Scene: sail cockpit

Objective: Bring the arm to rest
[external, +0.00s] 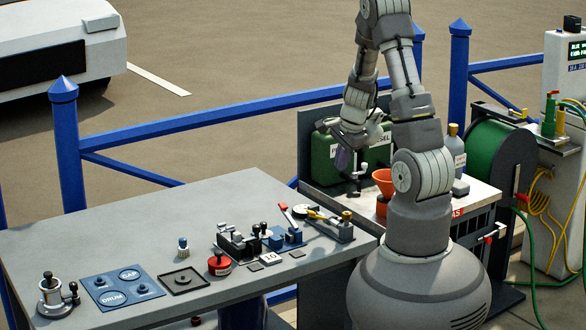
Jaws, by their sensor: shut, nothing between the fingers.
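My arm rises from its round base at the right of the external view and bends over at the top. Its forearm comes down behind the upper arm.
The grey table (130,225) carries a blue plate (122,287), a red-based knob (219,264), a black tray (183,281) and several small fittings. A green container (323,150), an orange funnel (383,178) and a hose reel (495,155) stand near the arm. Blue railings run behind.

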